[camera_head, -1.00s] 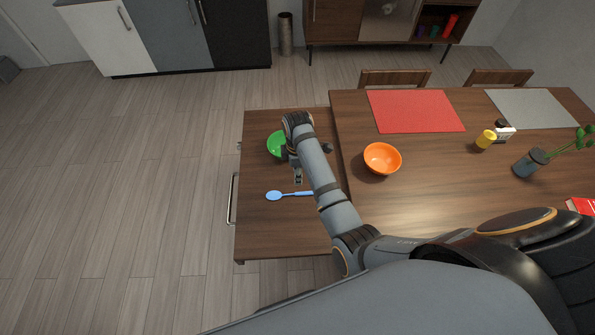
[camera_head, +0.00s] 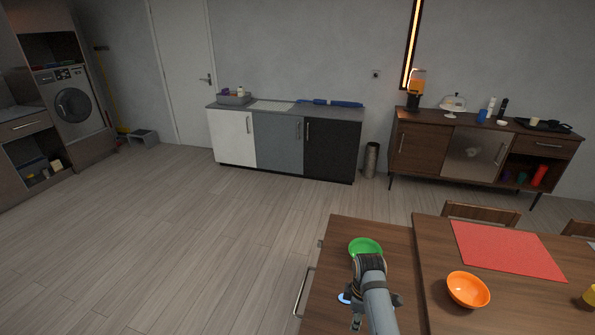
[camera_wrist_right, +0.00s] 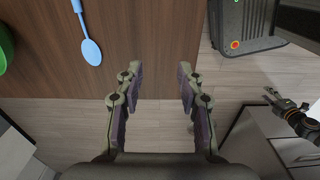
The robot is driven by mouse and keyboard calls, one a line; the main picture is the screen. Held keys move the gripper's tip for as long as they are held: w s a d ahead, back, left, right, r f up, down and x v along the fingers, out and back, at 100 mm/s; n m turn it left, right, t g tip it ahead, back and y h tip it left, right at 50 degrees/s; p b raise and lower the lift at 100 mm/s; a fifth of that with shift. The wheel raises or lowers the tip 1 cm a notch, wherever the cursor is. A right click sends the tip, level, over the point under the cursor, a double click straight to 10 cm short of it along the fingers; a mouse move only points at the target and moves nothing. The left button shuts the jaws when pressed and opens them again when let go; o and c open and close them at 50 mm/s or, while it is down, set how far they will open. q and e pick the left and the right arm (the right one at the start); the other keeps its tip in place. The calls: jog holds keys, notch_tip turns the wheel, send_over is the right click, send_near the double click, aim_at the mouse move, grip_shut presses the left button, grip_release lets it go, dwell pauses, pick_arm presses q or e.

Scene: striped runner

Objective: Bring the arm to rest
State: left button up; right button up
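My right arm reaches in from the bottom of the head view, over the small wooden side surface. Its gripper (camera_head: 357,322) points down there and is partly hidden by the arm. In the right wrist view the two fingers (camera_wrist_right: 158,78) stand apart with nothing between them. A blue spoon (camera_wrist_right: 90,48) lies on the wood, up and left of the fingers and apart from them. In the head view only part of the spoon (camera_head: 344,298) shows beside the wrist. My left gripper (camera_wrist_right: 284,100) appears small at the right of the wrist view; its opening is unclear.
A green bowl (camera_head: 365,245) stands just beyond my right wrist. An orange bowl (camera_head: 468,290) and a red placemat (camera_head: 507,250) are on the larger table (camera_head: 430,250) to the right. Chairs (camera_head: 482,213) stand behind it. The floor (camera_head: 200,240) to the left is clear.

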jog(key=s+d+f+m+t, duration=0.1)
jog(key=s+d+m, duration=0.4)
jog(key=s, duration=0.1)
jog(key=s+d+r+m+t+h, duration=0.1)
jog(key=s+r+m, duration=0.3)
jog(key=s, duration=0.2)
jog(key=s+d+r+m+t, duration=0.2)
jog(key=s+r+m, duration=0.15)
jog(key=s, duration=0.35)
notch_tip(320, 180, down, 26)
jog(key=s+d+r+m+g, duration=0.1)
jog(key=s+d+m+g, duration=0.1)
pick_arm(q)
jog(key=w+d, duration=0.1)
jog(key=w, duration=0.1)
jog(key=shift+w+d+t, duration=0.3)
jog(key=shift+w+d, duration=0.05)
jog(key=shift+w, duration=0.05)
pick_arm(e)
jog(key=s+d+f, duration=0.1)
jog(key=s+f, duration=1.6)
jog(key=s, duration=0.1)
jog(key=shift+s+d+f+g, duration=0.2)
jog(key=shift+s+f+g, duration=0.1)
jog(key=shift+s+g, duration=0.1)
